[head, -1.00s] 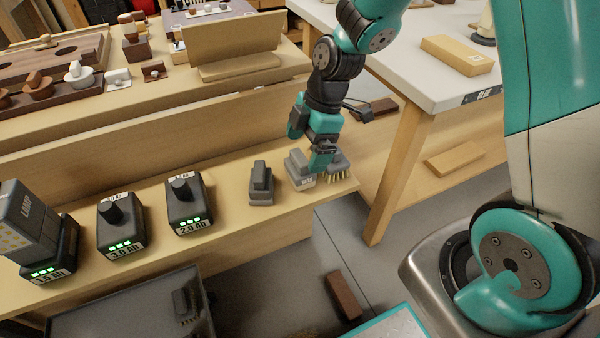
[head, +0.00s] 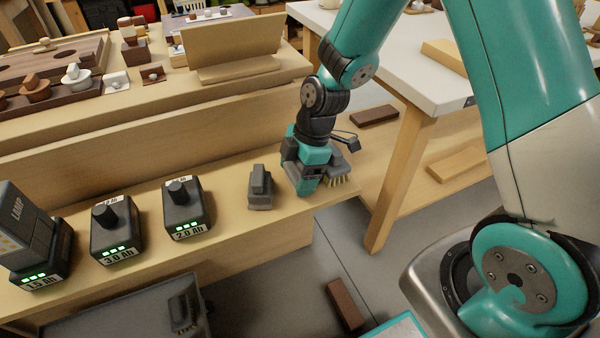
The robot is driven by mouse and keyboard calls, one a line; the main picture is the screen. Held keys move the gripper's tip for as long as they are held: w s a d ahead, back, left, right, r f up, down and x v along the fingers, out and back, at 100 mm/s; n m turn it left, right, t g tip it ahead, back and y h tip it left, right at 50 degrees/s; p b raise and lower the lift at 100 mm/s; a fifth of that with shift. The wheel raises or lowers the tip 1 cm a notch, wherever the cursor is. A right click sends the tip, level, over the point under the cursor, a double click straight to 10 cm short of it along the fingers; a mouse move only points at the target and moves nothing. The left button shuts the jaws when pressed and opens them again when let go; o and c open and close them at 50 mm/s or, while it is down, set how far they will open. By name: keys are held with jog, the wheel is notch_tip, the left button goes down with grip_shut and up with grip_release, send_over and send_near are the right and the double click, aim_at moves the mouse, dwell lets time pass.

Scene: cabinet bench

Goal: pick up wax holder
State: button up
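No label reading wax can be made out, so I cannot tell for sure which item is the wax holder. A grey block with a raised handle (head: 260,188) stands on the wooden shelf, left of my gripper. My gripper (head: 305,186) points down near the shelf's right end, where a grey labelled block stood in the earlier view. That block is now mostly hidden behind the gripper. A grey brush with yellowish bristles (head: 338,181) sits just right of the gripper. The fingers overlap the items there, and whether they are open or shut does not show.
Batteries marked 2.0 Ah (head: 187,212) and 3.0 Ah (head: 116,232) and a lamp (head: 32,238) line the wooden shelf (head: 232,240). A grey tray (head: 130,310) is below. A white-topped table (head: 420,88) stands behind right.

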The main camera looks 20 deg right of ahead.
jog(key=shift+c, duration=1)
jog(key=shift+r, duration=0.1)
notch_tip(320, 180, up, 20)
jog(key=p, duration=0.5)
jog(key=o, duration=0.3)
jog(key=shift+c, duration=0.5)
